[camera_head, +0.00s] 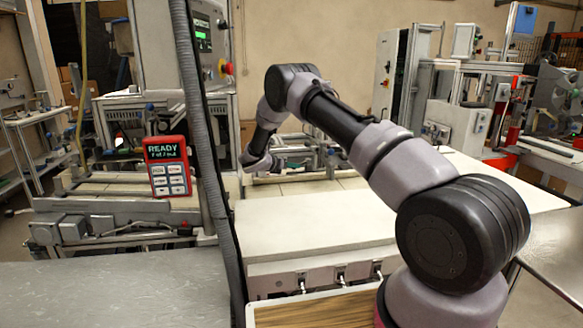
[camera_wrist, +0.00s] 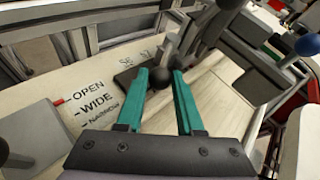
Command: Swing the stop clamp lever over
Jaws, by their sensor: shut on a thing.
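My gripper (camera_wrist: 160,76) has two teal fingers in the wrist view. They are shut on a dark ball knob (camera_wrist: 159,78), which I take to be the end of the stop clamp lever. A grey metal arm rises behind the knob, and a dark base plate (camera_wrist: 125,80) lies beside it. The fingers hide part of the lever. Small lettering behind the fingertips is partly covered and I cannot read it fully. In the head view my gripper's end is low over the bench behind the white top, and the lever cannot be made out there.
A pale panel reads OPEN, WIDE, NARROW (camera_wrist: 97,98), with a red mark beside OPEN. Another dark ball knob (camera_wrist: 230,3) is at the top, and a blue knob (camera_wrist: 307,44) at right. A red-framed READY panel (camera_head: 168,165) stands left. The white top (camera_head: 315,225) is clear.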

